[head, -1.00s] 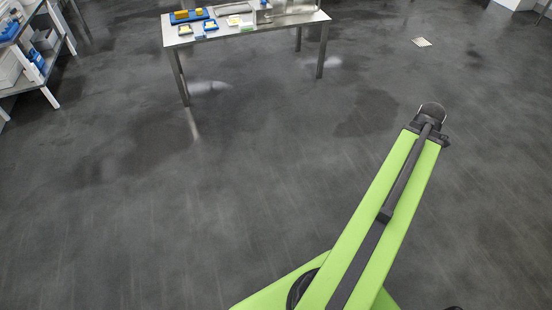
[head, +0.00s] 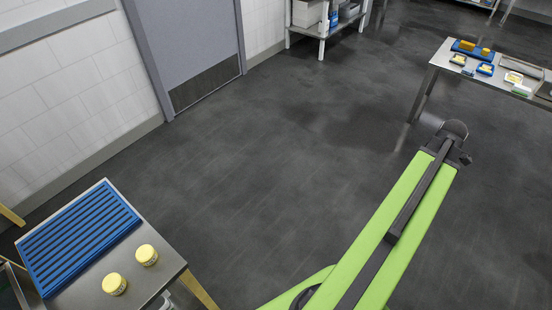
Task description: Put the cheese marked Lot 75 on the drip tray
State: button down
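Two round pale-yellow cheeses stand on a steel table at the lower left in the head view: one cheese (head: 146,254) nearer the right edge, the other cheese (head: 114,284) nearer the front. Their lot markings are too small to read. A blue ribbed tray (head: 78,240), which may be the drip tray, lies beside them on the same table and looks empty. My green arm reaches up the right side of the view. Its dark end (head: 450,140) is far from the cheeses, over open floor. The gripper's fingers cannot be made out.
A second steel table (head: 432,66) at the upper right holds blue trays and small yellow items. A shelf rack (head: 322,20) stands at the back. A grey door (head: 195,45) is in the left wall. The dark floor (head: 270,150) between the tables is clear.

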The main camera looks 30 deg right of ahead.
aim_at(91, 220)
jog(key=z, duration=1)
jog(key=k, duration=0.15)
jog(key=u, duration=2.8)
jog(key=k, duration=0.15)
jog(key=u, duration=0.8)
jog(key=k, duration=0.65)
jog(key=z, duration=0.3)
jog(key=i, duration=1.65)
jog(key=u, duration=0.2)
